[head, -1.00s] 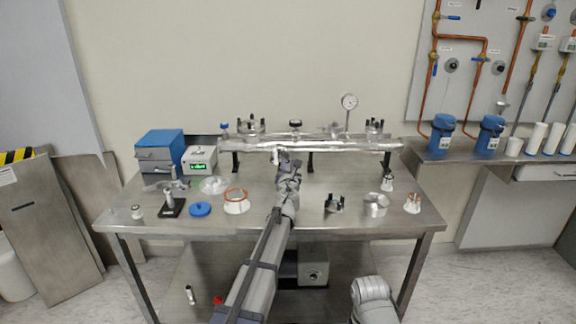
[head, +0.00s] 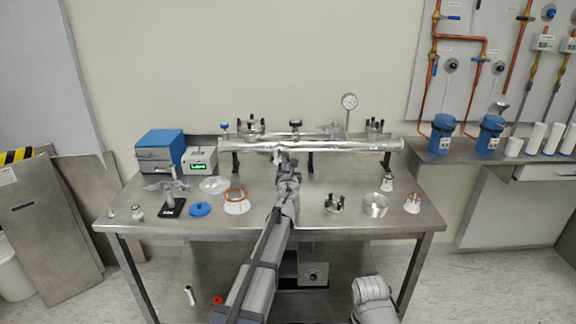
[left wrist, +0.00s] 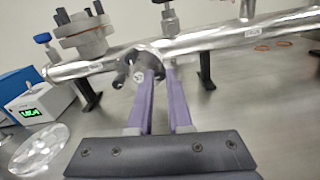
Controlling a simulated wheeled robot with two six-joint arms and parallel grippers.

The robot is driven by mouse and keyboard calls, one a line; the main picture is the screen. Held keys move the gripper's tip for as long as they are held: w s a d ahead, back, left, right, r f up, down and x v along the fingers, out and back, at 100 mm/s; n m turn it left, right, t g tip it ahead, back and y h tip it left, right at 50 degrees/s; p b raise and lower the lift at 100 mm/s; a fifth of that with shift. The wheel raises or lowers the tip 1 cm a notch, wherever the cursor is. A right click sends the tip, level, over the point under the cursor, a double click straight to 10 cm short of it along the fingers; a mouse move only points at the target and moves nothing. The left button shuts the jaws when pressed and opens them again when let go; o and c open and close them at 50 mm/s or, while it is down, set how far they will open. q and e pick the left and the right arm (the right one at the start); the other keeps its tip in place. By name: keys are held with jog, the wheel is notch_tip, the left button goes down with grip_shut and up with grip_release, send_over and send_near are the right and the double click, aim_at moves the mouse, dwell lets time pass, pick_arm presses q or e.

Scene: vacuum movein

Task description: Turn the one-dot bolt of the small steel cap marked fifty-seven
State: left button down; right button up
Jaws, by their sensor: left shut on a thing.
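A small round cap (left wrist: 128,74) with dark bolts sits on the front of the long steel tube (head: 345,146). No marking or dot on it is readable in the left wrist view. My left gripper (head: 279,158) reaches to the tube's front in the head view. In the left wrist view its two purple fingers (left wrist: 160,72) are at the right side of this cap, shut on what appears to be one of its dark bolts. The bolt is mostly hidden by the fingers. My right gripper does not show; only part of my right arm shows at the bottom.
A larger bolted flange (left wrist: 84,38) stands on the tube to the left, with a valve (left wrist: 169,18) to the right. A gauge (head: 349,102) rises behind. A glass dish (left wrist: 38,150), blue box (head: 160,152) and display unit (head: 199,160) stand left. Loose parts lie on the steel table (head: 270,226).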

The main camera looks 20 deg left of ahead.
pick_arm(q)
jog(key=n, duration=1.2)
jog(key=shift+n, duration=0.3)
jog(key=n, duration=0.3)
jog(key=shift+n, duration=0.3)
jog(key=n, duration=0.4)
jog(key=shift+n, duration=0.3)
jog(key=n, duration=0.3)
jog(key=shift+n, duration=0.3)
jog(key=n, duration=0.4)
jog(key=shift+n, duration=2.2)
